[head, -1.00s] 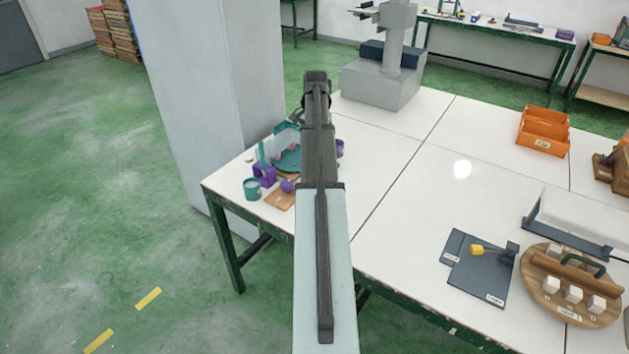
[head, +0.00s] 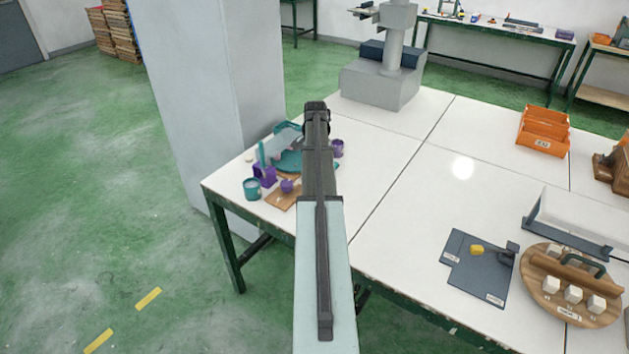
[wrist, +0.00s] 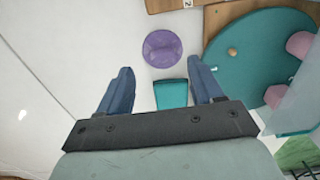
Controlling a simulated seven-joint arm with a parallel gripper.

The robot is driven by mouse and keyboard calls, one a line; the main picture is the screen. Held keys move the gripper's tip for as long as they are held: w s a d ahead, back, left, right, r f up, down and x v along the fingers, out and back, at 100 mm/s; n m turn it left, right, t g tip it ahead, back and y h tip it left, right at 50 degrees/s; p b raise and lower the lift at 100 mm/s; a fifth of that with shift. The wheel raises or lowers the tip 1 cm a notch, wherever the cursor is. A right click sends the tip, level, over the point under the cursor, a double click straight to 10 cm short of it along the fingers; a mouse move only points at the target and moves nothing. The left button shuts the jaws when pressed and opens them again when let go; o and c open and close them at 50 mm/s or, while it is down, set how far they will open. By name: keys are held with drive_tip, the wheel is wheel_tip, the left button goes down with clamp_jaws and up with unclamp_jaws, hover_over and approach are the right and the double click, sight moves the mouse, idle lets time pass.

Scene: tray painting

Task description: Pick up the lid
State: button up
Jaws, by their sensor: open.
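I cannot tell for certain which thing is the lid. In the wrist view, a round purple piece (wrist: 162,48) lies on the white table, ahead of my fingertips. A small flat-looking teal piece (wrist: 171,93) shows between the fingers of my gripper (wrist: 159,82). My gripper is open, with the fingers apart and nothing visibly held. A large round teal tray (wrist: 226,72) with a small tan knob or ball and pink pieces is at right. In the head view, my arm hides the gripper and part of the teal tray (head: 291,163). A purple piece (head: 337,149) shows just right of my arm.
A teal cup (head: 252,189), purple holder (head: 264,176) and wooden board (head: 280,199) are left of my arm. A grey pillar (head: 215,100) stands beside the table's left edge.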

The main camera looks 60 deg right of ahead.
drive_tip(key=f, duration=0.4)
drive_tip(key=shift+w, duration=0.2)
drive_tip(key=c, duration=1.1)
